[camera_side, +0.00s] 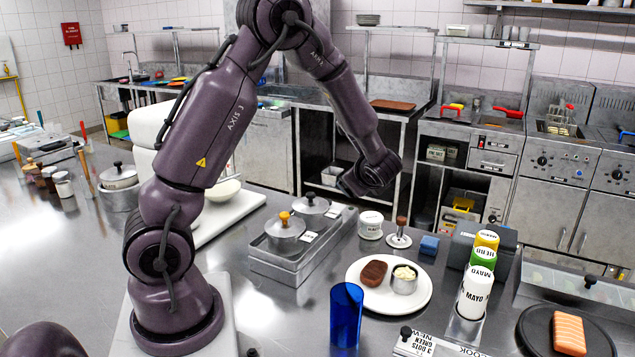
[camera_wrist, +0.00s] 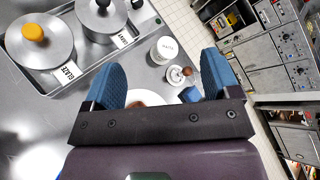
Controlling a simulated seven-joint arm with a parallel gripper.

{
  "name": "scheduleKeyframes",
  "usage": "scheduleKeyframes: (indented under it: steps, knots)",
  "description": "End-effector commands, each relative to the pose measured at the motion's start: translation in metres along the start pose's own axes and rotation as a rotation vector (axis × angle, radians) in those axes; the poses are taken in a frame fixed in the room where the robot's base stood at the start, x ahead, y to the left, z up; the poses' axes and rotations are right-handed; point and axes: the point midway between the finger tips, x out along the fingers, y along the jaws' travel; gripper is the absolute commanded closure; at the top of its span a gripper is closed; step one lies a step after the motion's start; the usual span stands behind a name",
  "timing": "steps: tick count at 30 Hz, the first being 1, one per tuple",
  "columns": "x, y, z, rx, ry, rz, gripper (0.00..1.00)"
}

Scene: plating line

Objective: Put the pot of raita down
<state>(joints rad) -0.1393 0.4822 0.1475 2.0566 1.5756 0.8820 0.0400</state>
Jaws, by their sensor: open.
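A small metal pot of white, creamy raita (camera_side: 404,280) stands upright on a round white plate (camera_side: 420,305), just right of a browned piece of food (camera_side: 374,272). My gripper (camera_side: 352,186) is up in the air, above and behind the plate, apart from the pot. In the wrist view my gripper (camera_wrist: 163,82) has its two blue fingers wide apart with nothing between them. The plate (camera_wrist: 146,97) shows there only in part behind the gripper body, and the pot on it is hidden.
A tray with two lidded pots (camera_side: 285,232) stands left of the plate. A white labelled tub (camera_side: 370,226), a stamp-like tool (camera_side: 399,238) and a blue block (camera_side: 429,245) stand behind it. A blue cup (camera_side: 346,315) is in front, squeeze bottles (camera_side: 475,292) at right.

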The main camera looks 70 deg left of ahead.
Motion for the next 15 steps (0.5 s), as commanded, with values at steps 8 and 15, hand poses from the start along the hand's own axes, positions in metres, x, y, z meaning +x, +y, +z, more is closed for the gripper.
scheduleKeyframes:
  steps: [8,15]
  knots:
    - [-0.12,0.036,0.054,-0.622,0.228,0.287,0.18]
    - [-0.219,0.083,0.064,-1.016,0.543,0.569,0.18]
